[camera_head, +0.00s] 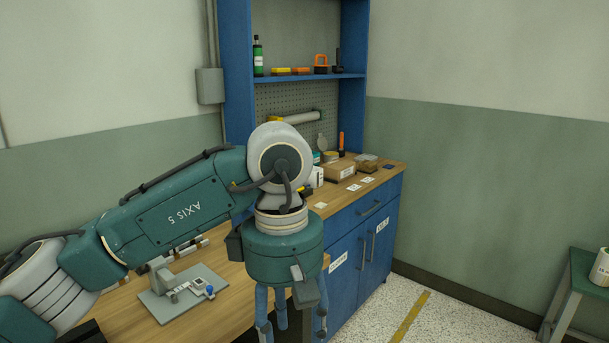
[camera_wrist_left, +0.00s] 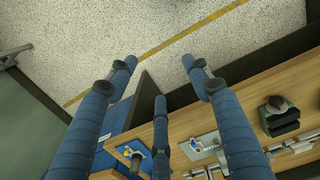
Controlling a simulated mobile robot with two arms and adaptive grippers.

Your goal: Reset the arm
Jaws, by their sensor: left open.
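My left arm (camera_head: 175,213) comes in from the left in the head view. It is bent at the wrist joint, and its hand points down. My left gripper (camera_head: 292,326) hangs in front of the blue cabinet, and the fingertips are near or past the bottom picture edge. In the left wrist view, the blue fingers of this gripper (camera_wrist_left: 160,72) are spread apart with nothing between them. The gripper is open and empty. My right arm and gripper are not in view.
A wooden workbench (camera_head: 225,285) carries a grey metal fixture (camera_head: 183,292). Behind the arm stands a blue cabinet (camera_head: 345,265) with boxes and tools on top and a blue shelf (camera_head: 310,77) above. Speckled floor (camera_head: 375,318) is open at right, before a green stand (camera_head: 575,290).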

